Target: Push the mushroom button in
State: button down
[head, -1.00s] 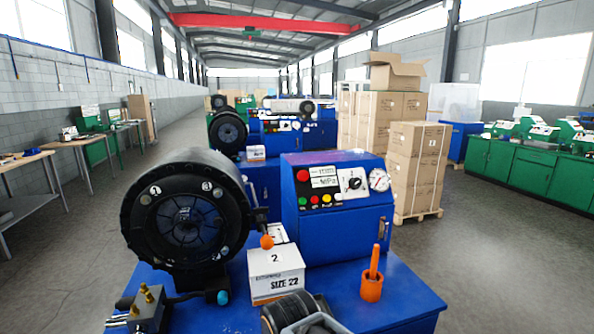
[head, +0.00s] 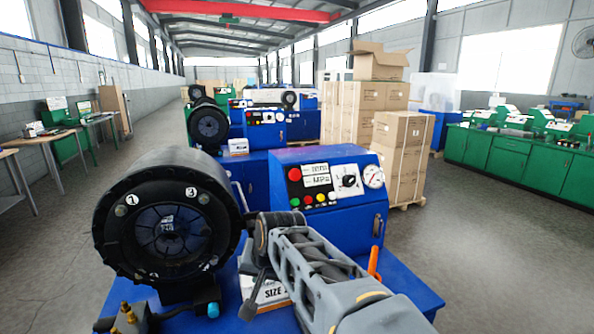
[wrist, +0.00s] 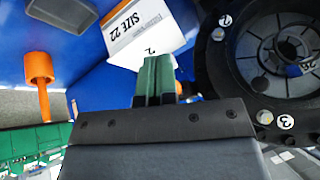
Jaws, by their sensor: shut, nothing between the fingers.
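The red mushroom button (head: 294,174) sits at the upper left of the sloped panel on the blue control box (head: 330,220) in the head view. Small coloured buttons lie below it, and a dial and a gauge to its right. My gripper (wrist: 155,68) shows in the wrist view with its green fingers together and nothing between them. In that view it points toward a white SIZE 22 box (wrist: 135,30). The red button is not visible in the wrist view. In the head view my arm is below and in front of the panel, apart from the button.
The large black crimper head (head: 165,225) stands left of the control box, and shows close on the right in the wrist view. An orange holder (wrist: 40,68) stands on the blue bench. Stacked cartons (head: 398,150) stand behind. Open floor lies to the right.

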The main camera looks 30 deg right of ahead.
aim_at(295, 174)
jog(key=w+d+r+m+t+h, duration=0.1)
jog(key=w+d+r+m, duration=0.2)
jog(key=d+r, duration=0.3)
jog(key=w+d+r+m+t+h+p, duration=0.1)
jog(key=w+d+r+m+t, duration=0.1)
jog(key=w+d+r+m, duration=0.2)
jog(key=w+d+r+m+t+h+p, duration=0.1)
jog(key=w+d+r+m, duration=0.2)
jog(key=d+r+m, duration=0.4)
jog(key=d+r, duration=0.1)
jog(key=d, duration=0.4)
jog(key=shift+w+r+t, duration=0.3)
jog(key=shift+w+r, duration=0.05)
jog(key=shift+r, duration=0.05)
jog(key=shift+w+f, duration=0.1)
jog(key=shift+w, duration=0.05)
jog(key=p+x, duration=0.3)
jog(key=x, duration=0.9)
jog(key=shift+w+f+p, duration=0.1)
jog(key=shift+w+p, duration=0.15)
jog(key=shift+p, duration=0.05)
jog(key=shift+w+d+f, duration=0.2)
jog(key=shift+w+f, duration=0.2)
jog(key=shift+w, duration=0.05)
jog(key=shift+f, duration=0.1)
